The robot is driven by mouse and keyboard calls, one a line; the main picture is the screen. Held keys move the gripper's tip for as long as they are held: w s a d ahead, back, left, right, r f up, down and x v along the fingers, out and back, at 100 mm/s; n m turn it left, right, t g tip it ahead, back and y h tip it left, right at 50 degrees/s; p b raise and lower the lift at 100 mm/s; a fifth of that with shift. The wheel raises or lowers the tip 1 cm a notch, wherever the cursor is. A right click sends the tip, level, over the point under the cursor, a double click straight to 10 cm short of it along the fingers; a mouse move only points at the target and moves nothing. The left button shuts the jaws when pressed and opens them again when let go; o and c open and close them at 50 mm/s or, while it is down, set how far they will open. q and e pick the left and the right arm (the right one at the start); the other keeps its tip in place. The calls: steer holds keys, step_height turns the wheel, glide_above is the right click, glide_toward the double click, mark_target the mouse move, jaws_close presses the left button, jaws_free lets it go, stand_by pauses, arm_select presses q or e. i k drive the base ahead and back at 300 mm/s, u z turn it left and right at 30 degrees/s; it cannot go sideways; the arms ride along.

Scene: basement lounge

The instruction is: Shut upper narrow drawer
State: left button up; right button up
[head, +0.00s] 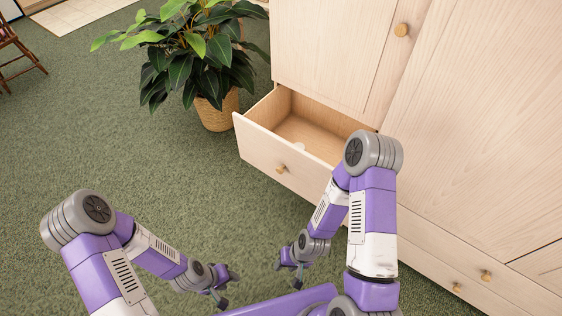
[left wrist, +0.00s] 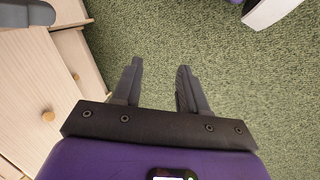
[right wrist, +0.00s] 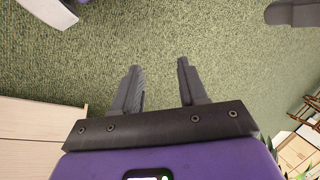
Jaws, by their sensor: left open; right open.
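A pale wood drawer (head: 257,148) stands pulled out from the cabinet in the head view, below a cabinet door. My left gripper (head: 228,287) is open and empty over the carpet, in front of and below the drawer. My right gripper (head: 287,274) is open and empty, nearer the drawer front but apart from it. Both wrist views show spread fingers above carpet, with nothing between them.
The tall cabinet (head: 325,45) fills the right side, with closed fronts and brass knobs (head: 486,275) low at the right. A leafy plant in a woven pot (head: 217,112) stands left of the drawer. A wooden chair (head: 18,60) is far left. Green carpet between is clear.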

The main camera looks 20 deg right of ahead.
mark_target(266, 135)
steer(key=z, duration=0.3)
steer(key=i, duration=0.65)
steer(key=z, duration=0.45)
steer(key=k, duration=1.25)
steer(key=z, duration=0.9)
steer(key=i, duration=1.35)
steer(key=u, duration=0.65)
